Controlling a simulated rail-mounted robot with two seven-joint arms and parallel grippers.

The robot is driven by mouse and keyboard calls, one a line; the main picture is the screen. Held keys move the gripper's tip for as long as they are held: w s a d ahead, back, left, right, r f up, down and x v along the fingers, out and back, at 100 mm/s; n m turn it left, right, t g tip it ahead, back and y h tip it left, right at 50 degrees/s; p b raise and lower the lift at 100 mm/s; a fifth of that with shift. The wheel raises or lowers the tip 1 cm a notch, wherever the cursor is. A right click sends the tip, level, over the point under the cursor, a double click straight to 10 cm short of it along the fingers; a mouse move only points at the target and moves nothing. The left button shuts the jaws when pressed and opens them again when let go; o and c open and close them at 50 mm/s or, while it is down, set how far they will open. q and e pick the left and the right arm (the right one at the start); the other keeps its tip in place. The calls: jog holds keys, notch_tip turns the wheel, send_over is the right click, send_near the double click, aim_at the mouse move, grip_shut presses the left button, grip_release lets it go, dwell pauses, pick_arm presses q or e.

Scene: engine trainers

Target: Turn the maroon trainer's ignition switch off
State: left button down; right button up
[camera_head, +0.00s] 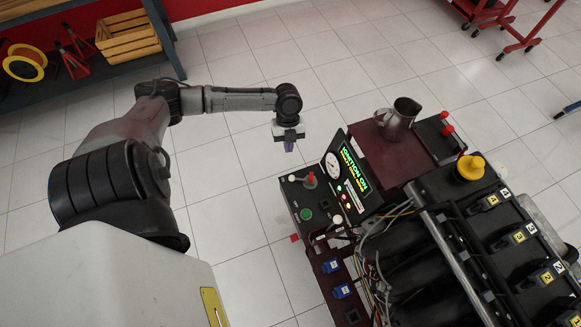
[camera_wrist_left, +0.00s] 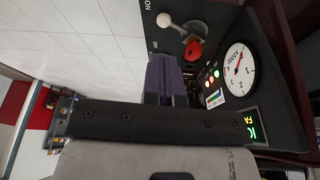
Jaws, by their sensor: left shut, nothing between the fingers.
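The maroon trainer's black control panel (camera_head: 327,190) carries a lit display (camera_head: 355,172) whose green top line reads "IGNITION ON". A switch lever with a white ball tip (camera_head: 291,178) and a red knob (camera_head: 311,180) stand on the panel. In the left wrist view the white ball tip (camera_wrist_left: 164,20) is beside the ON and OFF lettering, and the red knob (camera_wrist_left: 195,49) is just beyond my fingers. My left gripper (camera_head: 288,145), with purple fingers, is shut and empty. It hangs beyond the panel's far edge in the head view, apart from the lever. My right gripper is not in view.
A round gauge (camera_head: 332,166) and a green button (camera_head: 306,214) sit on the panel. A metal jug (camera_head: 398,117) stands on the trainer's maroon top. The black engine block with a yellow cap (camera_head: 471,167) is at right. Tiled floor (camera_head: 235,165) is clear left of the panel.

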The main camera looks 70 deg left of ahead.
aim_at(304, 179)
pick_arm(q)
jog(key=shift+m+h, duration=0.3)
jog(key=shift+m, duration=0.2)
jog(key=a+b, duration=0.1)
jog(key=w+a+b, duration=0.1)
jog(key=a, duration=0.1)
jog(key=w+a+f+b, duration=0.1)
jog(key=shift+a, duration=0.35)
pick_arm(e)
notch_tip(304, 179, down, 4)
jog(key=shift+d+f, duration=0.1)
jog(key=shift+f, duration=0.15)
pick_arm(q)
jog(key=s+d+f+b, duration=0.2)
jog(key=d+f+b, duration=0.1)
jog(key=d+f, duration=0.4)
jog(key=shift+s+f, duration=0.2)
jog(key=shift+f, duration=1.05)
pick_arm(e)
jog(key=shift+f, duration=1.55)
pick_arm(q)
jog(key=shift+d, duration=0.15)
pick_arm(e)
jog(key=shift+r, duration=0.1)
